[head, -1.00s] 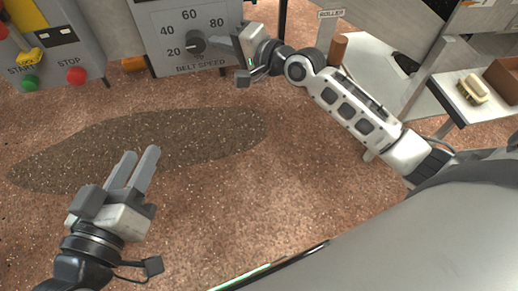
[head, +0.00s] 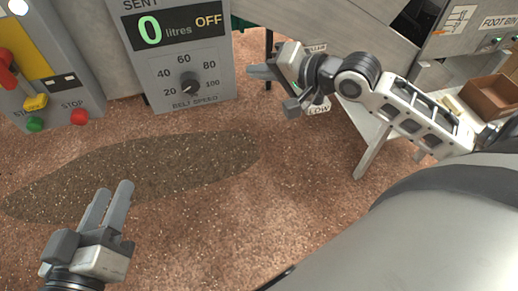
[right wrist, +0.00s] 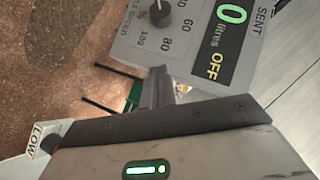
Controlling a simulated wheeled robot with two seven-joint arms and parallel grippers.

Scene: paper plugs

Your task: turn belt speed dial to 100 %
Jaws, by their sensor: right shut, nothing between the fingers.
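The belt speed dial (head: 189,86) is a dark round knob on the grey panel, below a scale from 20 to 100. I cannot tell exactly where its pointer stands. It also shows in the right wrist view (right wrist: 161,16). My right gripper (head: 252,71) is to the right of the panel, apart from the dial. Its fingers (right wrist: 161,78) are shut with nothing between them.
The panel's display (head: 178,28) reads 0 litres and OFF. Left of it is a control box with a green button (head: 35,124) and a red stop button (head: 80,116). A brown box (head: 492,97) stands at the right. Floor below the panel is clear.

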